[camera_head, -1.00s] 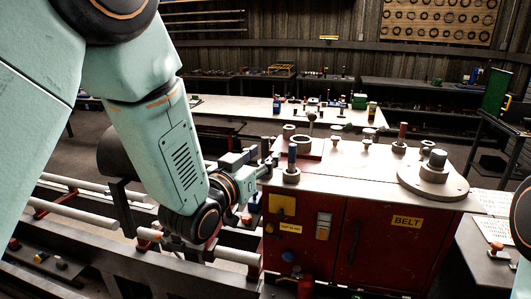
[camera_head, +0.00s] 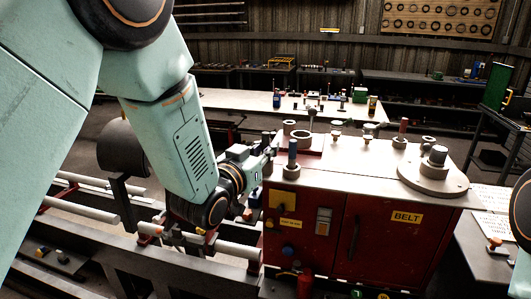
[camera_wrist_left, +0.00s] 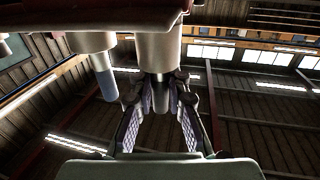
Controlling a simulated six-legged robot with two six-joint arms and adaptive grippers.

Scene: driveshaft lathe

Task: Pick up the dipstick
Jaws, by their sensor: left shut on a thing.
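My left gripper (camera_head: 268,146) is at the left end of the red cabinet's top, beside an upright post with a blue grip. In the left wrist view, the two patterned fingers of the left gripper (camera_wrist_left: 160,115) are closed around a dark, slim piece that I take to be the dipstick (camera_wrist_left: 160,92). It still projects from a pale round collar (camera_wrist_left: 158,50). In the head view the fingers and wrist largely hide this piece. The blue-gripped post (camera_head: 292,152) stands just to its right, and its blue end (camera_wrist_left: 108,85) also shows in the wrist view. My right gripper is out of view.
The red cabinet (camera_head: 350,235) carries several upright posts, rings and a large round flange (camera_head: 433,178) on its top. Pale rods (camera_head: 85,212) run low at the left. A workbench (camera_head: 240,103) with small objects stands behind.

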